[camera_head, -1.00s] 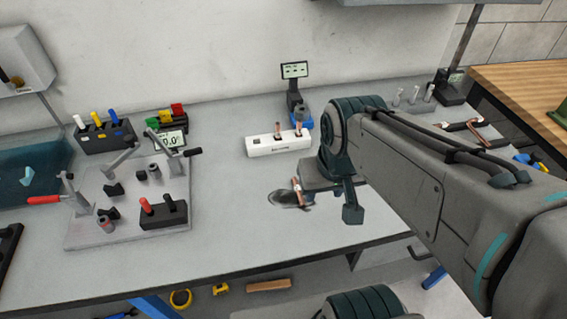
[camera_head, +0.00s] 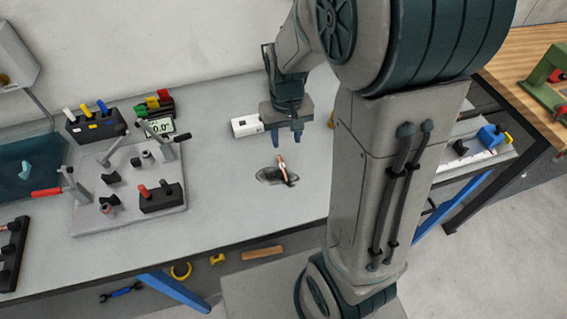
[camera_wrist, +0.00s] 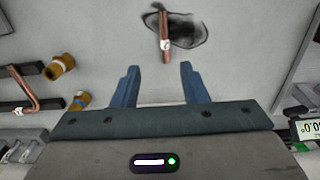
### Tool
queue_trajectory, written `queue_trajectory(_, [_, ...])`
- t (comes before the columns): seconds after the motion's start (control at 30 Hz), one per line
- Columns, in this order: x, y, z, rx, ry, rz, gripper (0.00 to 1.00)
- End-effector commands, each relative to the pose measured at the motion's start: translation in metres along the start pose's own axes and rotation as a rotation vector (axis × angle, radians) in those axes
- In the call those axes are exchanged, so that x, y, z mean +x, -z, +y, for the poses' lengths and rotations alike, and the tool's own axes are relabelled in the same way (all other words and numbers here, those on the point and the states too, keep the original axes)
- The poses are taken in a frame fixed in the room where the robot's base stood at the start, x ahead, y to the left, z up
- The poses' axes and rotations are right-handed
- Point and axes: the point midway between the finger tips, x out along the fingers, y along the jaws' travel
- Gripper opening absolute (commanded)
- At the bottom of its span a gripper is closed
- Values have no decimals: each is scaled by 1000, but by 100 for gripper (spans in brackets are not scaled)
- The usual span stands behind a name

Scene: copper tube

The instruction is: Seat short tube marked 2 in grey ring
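A short copper tube (camera_head: 282,168) with a white label lies on a dark smudge on the grey bench. In the wrist view the tube (camera_wrist: 164,32) lies beyond the fingertips, roughly centred between them; its mark looks like a 2 but is small. My gripper (camera_head: 287,140) is open and empty, pointing down over the bench behind the tube. Its two blue fingers also show apart in the wrist view (camera_wrist: 158,70). Small grey cylindrical pieces stand on the fixture plate (camera_head: 88,222) at left, one near its back (camera_head: 147,156); I cannot tell which is the grey ring.
A white block (camera_head: 246,126) stands left of my gripper, partly hidden. Bent copper tube (camera_wrist: 22,88) and brass fittings (camera_wrist: 60,66) show in the wrist view. Bench around the tube is clear.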

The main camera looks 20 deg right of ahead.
Motion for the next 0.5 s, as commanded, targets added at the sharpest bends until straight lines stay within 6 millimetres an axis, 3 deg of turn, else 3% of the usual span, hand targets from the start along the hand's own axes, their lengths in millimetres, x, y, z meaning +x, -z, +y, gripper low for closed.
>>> queue_trajectory(0.2, [42, -1, 0, 2, 0, -5, 40])
queue_trajectory(0.5, [63, 0, -1, 2, 0, -2, 40])
